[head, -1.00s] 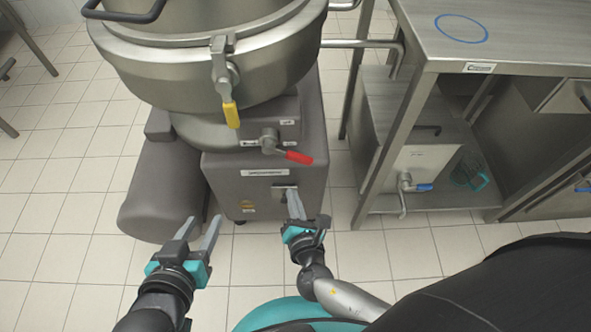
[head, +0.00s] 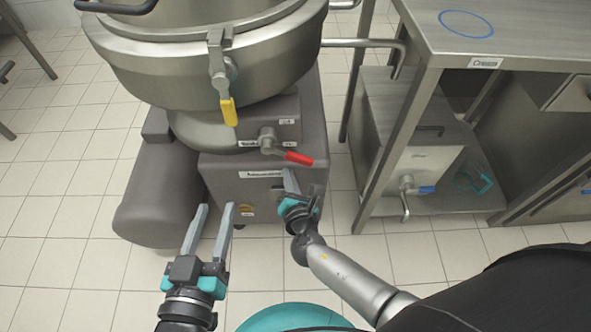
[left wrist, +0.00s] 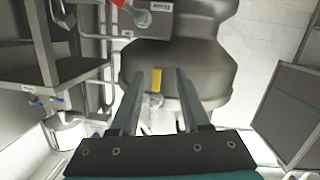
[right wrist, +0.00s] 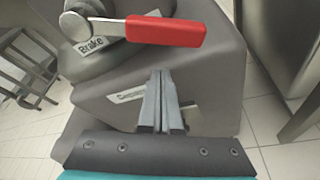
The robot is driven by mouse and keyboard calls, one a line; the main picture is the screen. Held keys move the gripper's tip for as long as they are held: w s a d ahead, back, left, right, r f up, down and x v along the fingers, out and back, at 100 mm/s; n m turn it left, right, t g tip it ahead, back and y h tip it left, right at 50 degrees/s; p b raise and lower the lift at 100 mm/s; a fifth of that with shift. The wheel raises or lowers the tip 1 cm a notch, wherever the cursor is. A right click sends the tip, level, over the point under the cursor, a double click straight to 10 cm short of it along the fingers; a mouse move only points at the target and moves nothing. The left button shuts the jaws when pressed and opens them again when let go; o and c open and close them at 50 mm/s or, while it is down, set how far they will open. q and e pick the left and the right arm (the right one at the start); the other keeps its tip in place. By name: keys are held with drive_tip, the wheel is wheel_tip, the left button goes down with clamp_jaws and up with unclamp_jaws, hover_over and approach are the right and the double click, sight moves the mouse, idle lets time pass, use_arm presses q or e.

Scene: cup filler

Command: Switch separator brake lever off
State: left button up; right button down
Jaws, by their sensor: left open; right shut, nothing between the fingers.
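The brake lever (head: 298,159) has a red handle on a grey pivot, on the front of the grey separator body (head: 300,125). In the right wrist view the red handle (right wrist: 165,32) points right, above a label reading "Brake" (right wrist: 92,47). My right gripper (head: 289,178) is shut and empty, just below the red handle and apart from it. It also shows in the right wrist view (right wrist: 161,76). My left gripper (head: 215,207) is open and empty, lower and to the left, in front of the body. It also shows in the left wrist view (left wrist: 160,75).
A yellow-handled lever (head: 228,111) hangs from the steel bowl (head: 150,65) above. A dark cylindrical housing (head: 158,205) stands at the left. Tiled floor is free between.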

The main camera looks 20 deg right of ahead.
sight(289, 155)
use_arm(q)
drive_tip(key=shift+w+a+f+g+y+p, duration=0.3)
drive_tip(key=shift+a+f+g+y+p, duration=0.3)
drive_tip(key=shift+a+f+g, duration=0.45)
use_arm(e)
drive_tip(key=shift+s+d+r, duration=0.1)
drive_tip(key=shift+d+r, duration=0.3)
drive_tip(key=shift+r, duration=0.3)
drive_tip(key=shift+s+d+r, duration=0.1)
drive_tip(key=shift+d+r, duration=0.25)
drive_tip(key=shift+r, duration=0.3)
use_arm(q)
drive_tip(key=shift+d+r, duration=0.2)
drive_tip(key=shift+r, duration=0.05)
drive_tip(key=shift+g, duration=0.25)
